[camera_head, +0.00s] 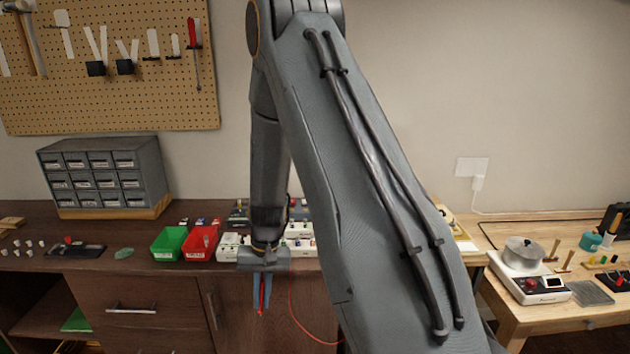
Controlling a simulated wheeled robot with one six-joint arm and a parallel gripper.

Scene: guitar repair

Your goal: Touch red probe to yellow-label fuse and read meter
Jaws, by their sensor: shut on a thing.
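My gripper (262,298) hangs pointing down in front of the dark workbench (120,246). It is shut on the thin red probe (262,290), whose lower end shows between the bluish fingers. A red lead (303,326) curves down from near the gripper and passes behind my arm. White and dark boxes (228,245) stand on the bench behind the gripper, partly hidden by my arm. I cannot make out a yellow-label fuse or a meter among them.
A green bin (169,244) and a red bin (201,244) stand left of the gripper. A grey drawer cabinet (105,172) is at the back left. A light wooden table (555,315) at right holds a white device with a pot (524,253). My arm covers the middle.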

